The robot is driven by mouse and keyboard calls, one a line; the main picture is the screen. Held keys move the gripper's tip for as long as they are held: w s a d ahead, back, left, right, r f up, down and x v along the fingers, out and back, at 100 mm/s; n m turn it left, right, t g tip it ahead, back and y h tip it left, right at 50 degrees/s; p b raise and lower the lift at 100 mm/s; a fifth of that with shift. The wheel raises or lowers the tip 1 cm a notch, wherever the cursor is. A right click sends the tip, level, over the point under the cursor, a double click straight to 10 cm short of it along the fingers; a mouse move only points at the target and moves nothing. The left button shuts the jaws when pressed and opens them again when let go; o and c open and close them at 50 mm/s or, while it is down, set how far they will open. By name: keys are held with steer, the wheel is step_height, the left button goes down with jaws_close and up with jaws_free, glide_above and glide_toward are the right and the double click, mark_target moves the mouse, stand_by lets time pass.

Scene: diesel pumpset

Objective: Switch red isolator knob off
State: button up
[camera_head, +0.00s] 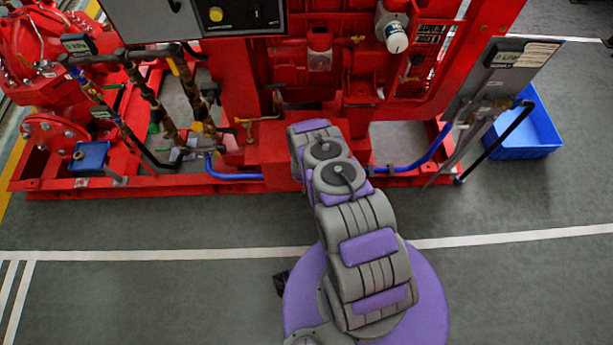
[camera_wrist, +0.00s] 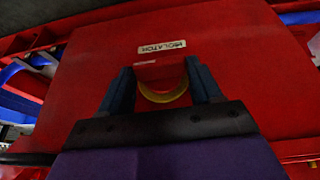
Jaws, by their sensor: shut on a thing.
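The red isolator knob (camera_wrist: 160,74) sits on a red panel (camera_wrist: 235,75) in the wrist view, with a yellow ring (camera_wrist: 165,97) showing at its near side. A white label reading ISOLATOR (camera_wrist: 162,47) is just beyond it, upside down in the picture. My gripper (camera_wrist: 158,70) has one dark blue finger on each side of the knob and is shut on it. In the head view my arm reaches to the red machine, and its end hides the knob and my gripper there.
The red pumpset frame (camera_head: 235,187) spans the head view, with blue hoses (camera_head: 415,166) low along it. A panel on a stand (camera_head: 508,68) and a blue bin (camera_head: 530,130) are at the right. The grey floor in front (camera_head: 150,300) is clear.

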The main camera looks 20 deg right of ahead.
steer(key=shift+s+a+f+h, duration=0.2)
steer(key=shift+a+f+h, duration=0.05)
steer(key=shift+h, duration=0.05)
steer(key=shift+r+g, duration=0.1)
steer(key=shift+g, duration=0.2)
steer(key=shift+w, duration=0.1)
steer(key=o, duration=1.1)
steer(key=shift+w+r, duration=0.1)
steer(key=shift+c, duration=0.2)
steer(key=shift+r, duration=0.15)
steer(key=p+v, duration=0.4)
steer(key=v, duration=1.3)
steer(key=shift+a+p, duration=0.35)
